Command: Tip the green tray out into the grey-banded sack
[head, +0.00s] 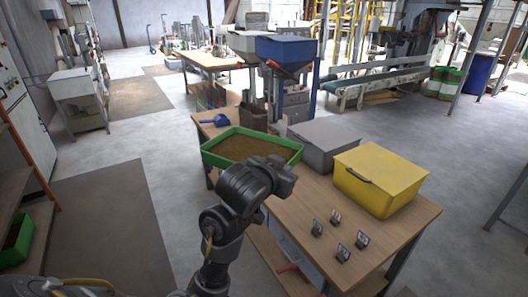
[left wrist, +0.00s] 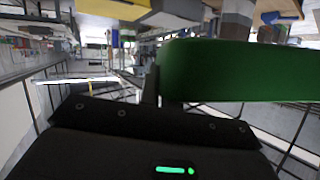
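The green tray (head: 222,164), filled with brown pellets, sits on the wooden table in the head view. My left gripper (head: 284,176) is at its near right side, overlapping its edge in the picture. In the left wrist view, the tray's green wall (left wrist: 240,70) fills the upper right, close beside a dark finger of my left gripper (left wrist: 152,86). The finger gap is hidden, so I cannot tell whether it grips the rim. A brown sack-like thing (head: 252,117) stands behind the tray; I cannot make out a grey band. My right gripper is out of view.
A grey box (head: 322,146) and a yellow bin (head: 382,182) stand right of the tray. Several small cards (head: 335,216) stand on the table's near part. A blue scoop (head: 214,120) lies behind the tray. A blue hopper (head: 286,52) rises at the back.

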